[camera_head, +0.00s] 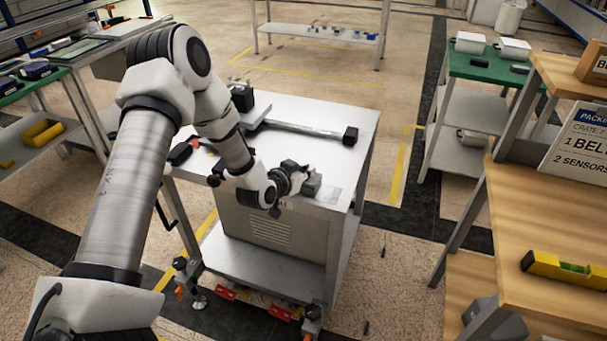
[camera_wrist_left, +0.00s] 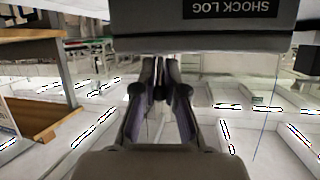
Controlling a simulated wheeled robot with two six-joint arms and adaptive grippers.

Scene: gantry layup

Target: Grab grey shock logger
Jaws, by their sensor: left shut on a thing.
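The grey shock logger (camera_head: 313,186) is a small grey block at the front right of the metal cart's top. My left gripper (camera_head: 302,177) reaches it from the left and is shut on it. In the left wrist view the logger (camera_wrist_left: 150,41) fills the top of the picture, with its black "SHOCK LOG" label upside down. The fingers of my left gripper (camera_wrist_left: 161,72) reach up to its lower edge there. I cannot tell whether the logger touches the cart top. My right gripper is not in view.
The metal cart (camera_head: 300,112) also carries a long bar with a black end (camera_head: 349,136) and a dark block (camera_head: 242,97) at the back. A wooden shelf with a yellow level (camera_head: 560,267) stands at the right. A green-topped table (camera_head: 480,67) stands behind it.

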